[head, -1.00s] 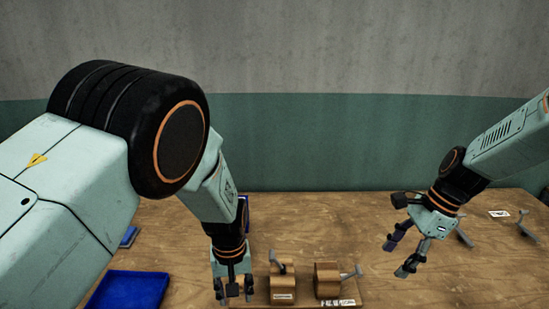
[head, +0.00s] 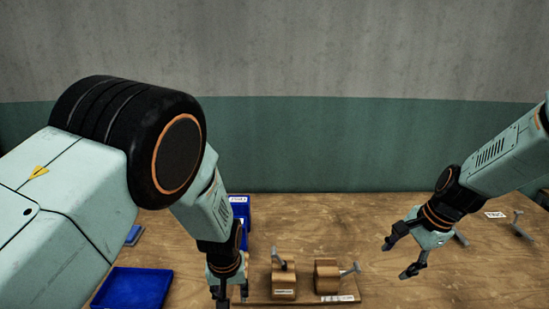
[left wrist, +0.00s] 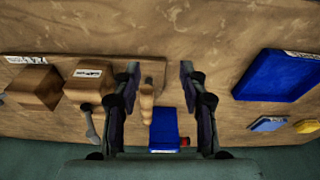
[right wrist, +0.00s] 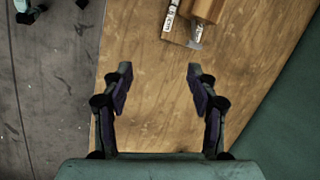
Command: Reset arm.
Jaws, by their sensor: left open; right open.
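My left gripper (head: 222,296) is at the left end of the wooden press board (head: 312,298), with its fingers pointing down. In the left wrist view its fingers (left wrist: 160,72) are apart, with a pale wooden upright piece (left wrist: 147,97) showing between them near the left finger; I cannot tell if they touch. Two wooden press blocks (head: 283,284) (head: 327,278) with grey levers stand on the board. My right gripper (head: 404,258) is open and empty above the table, right of the board. In the right wrist view only bare table lies between its fingers (right wrist: 160,75).
A blue tray (head: 133,288) lies at front left, with a small blue item (head: 132,235) behind it. A blue bin (head: 241,212) stands behind my left gripper. Grey T-shaped parts (head: 520,225) and a white label (head: 495,214) lie at right. The table's middle right is clear.

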